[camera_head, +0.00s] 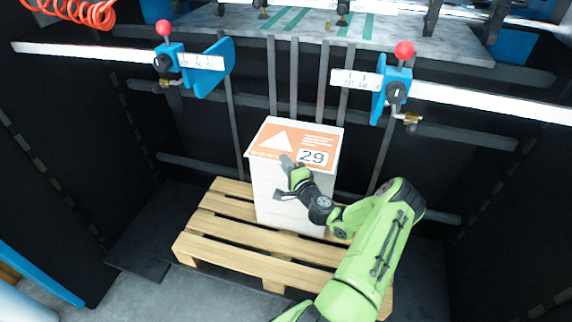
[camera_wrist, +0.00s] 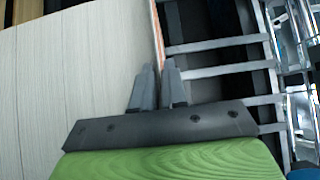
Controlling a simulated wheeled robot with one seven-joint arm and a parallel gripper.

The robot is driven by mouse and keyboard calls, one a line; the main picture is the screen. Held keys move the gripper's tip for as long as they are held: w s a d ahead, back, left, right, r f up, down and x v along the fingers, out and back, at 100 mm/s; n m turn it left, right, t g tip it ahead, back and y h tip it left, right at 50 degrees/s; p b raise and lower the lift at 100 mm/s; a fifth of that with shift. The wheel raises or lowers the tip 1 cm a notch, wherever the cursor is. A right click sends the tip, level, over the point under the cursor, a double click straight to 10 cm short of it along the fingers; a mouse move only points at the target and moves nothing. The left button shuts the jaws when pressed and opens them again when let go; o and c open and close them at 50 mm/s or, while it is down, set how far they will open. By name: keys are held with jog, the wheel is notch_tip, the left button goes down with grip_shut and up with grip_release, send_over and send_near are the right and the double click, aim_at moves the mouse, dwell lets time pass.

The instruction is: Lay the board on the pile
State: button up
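The board (camera_head: 297,142) has an orange face with a white triangle and a label reading 29. In the head view it lies flat over the top of the pile (camera_head: 282,199), a white stack of thin layers. I cannot tell whether a small gap lies between them. My gripper (camera_head: 286,162) is at the board's front edge. In the wrist view my two fingers (camera_wrist: 158,70) are close together, with the board's thin orange edge (camera_wrist: 157,30) running between their tips. They look shut on it, though the contact is hard to see. The pile's layered side (camera_wrist: 70,60) fills the left.
The pile stands on a wooden pallet (camera_head: 222,228) between dark walls. Blue clamps with red knobs (camera_head: 163,28) (camera_head: 403,50) stand at left and right behind it. Dark upright bars rise behind the pile, and a grey patterned surface (camera_head: 250,22) is above them.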

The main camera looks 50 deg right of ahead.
jog(key=o, duration=0.3)
